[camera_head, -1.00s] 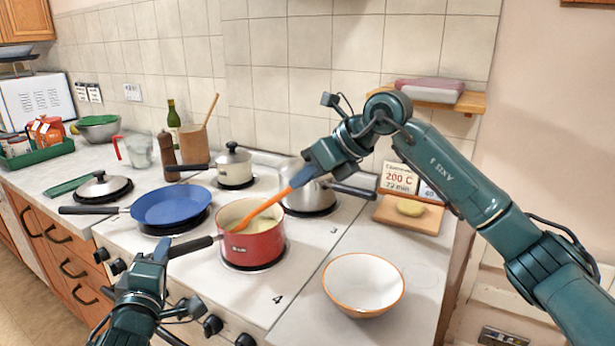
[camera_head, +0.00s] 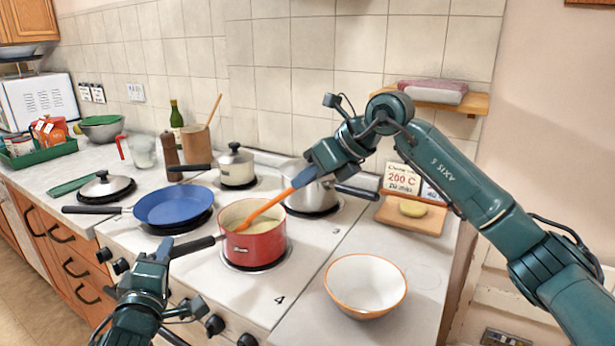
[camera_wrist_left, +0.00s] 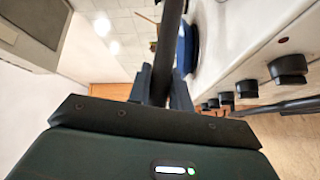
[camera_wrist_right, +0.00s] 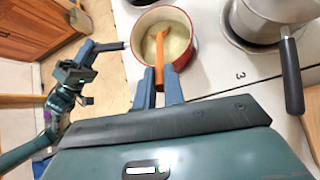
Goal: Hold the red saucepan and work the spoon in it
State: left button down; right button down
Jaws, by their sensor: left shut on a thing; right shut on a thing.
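The red saucepan (camera_head: 254,246) sits on a front burner of the white hob, with pale yellowish contents; it also shows in the right wrist view (camera_wrist_right: 188,48). Its black handle points left toward the front. My left gripper (camera_head: 160,258) is shut on that handle, which also runs between the fingers in the left wrist view (camera_wrist_left: 168,50). An orange spoon (camera_head: 262,212) leans in the saucepan, its lower end in the contents. My right gripper (camera_head: 304,176) is shut on the spoon's upper end, above and right of the pan.
A blue frying pan (camera_head: 174,206) is left of the saucepan. A white bowl (camera_head: 366,286) is on the counter to the right. A butter board (camera_head: 410,216) lies beyond it.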

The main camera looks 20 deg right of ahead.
jog(key=shift+s+d+r, duration=0.1)
jog(key=shift+s+d, duration=0.05)
jog(key=shift+s, duration=0.05)
dwell(0.5)
notch_tip(320, 180, up, 11)
jog(key=shift+r, duration=0.15)
dwell(1.3)
dwell(0.5)
